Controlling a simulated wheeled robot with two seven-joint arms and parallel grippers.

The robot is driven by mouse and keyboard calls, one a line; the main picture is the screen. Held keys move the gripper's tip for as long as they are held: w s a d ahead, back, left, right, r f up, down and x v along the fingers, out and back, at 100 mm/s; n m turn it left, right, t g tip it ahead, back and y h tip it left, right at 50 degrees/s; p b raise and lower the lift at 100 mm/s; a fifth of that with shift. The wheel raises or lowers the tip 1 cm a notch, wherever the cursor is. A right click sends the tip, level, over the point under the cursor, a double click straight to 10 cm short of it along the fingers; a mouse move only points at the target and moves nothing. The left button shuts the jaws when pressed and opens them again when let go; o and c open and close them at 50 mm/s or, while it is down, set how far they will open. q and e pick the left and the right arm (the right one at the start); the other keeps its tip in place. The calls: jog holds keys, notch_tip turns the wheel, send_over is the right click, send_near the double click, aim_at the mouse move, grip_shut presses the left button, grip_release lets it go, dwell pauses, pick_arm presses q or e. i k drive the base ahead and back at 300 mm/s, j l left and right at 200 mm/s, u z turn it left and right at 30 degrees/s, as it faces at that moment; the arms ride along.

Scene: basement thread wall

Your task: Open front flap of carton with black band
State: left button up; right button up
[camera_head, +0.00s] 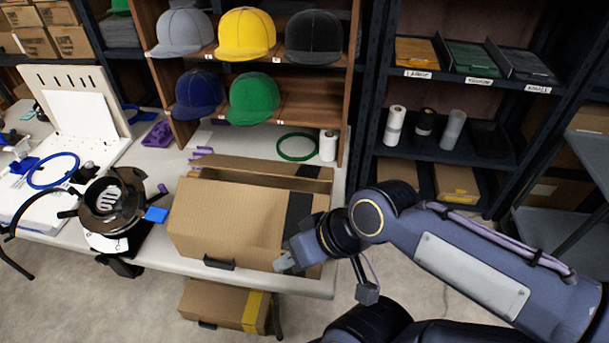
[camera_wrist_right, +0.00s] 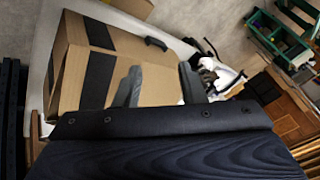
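The brown carton (camera_head: 235,215) with a black band (camera_head: 298,212) near its right end stands at the front edge of the white table. A dark gap shows along its back top side, by a back flap (camera_head: 262,166). Its broad near panel is down, with a black tab (camera_head: 219,263) at the lower edge. My right gripper (camera_head: 284,264) is at the carton's front right corner, right of the tab; contact is unclear. In the wrist view its fingers (camera_wrist_right: 161,86) are apart with nothing gripped, and the carton (camera_wrist_right: 135,55) and tab (camera_wrist_right: 156,43) lie beyond. My left gripper is not seen.
Another carton (camera_head: 213,303) with a yellow band sits below the table. A dark round device (camera_head: 110,205) with a blue part stands left of the carton. Cap shelves rise at the back.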

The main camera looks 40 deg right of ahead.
aim_at(261, 217)
jog(key=l+u, duration=0.35)
jog(key=l, duration=1.65)
jog(key=k+j+u, duration=0.2)
jog(key=j+u, duration=0.15)
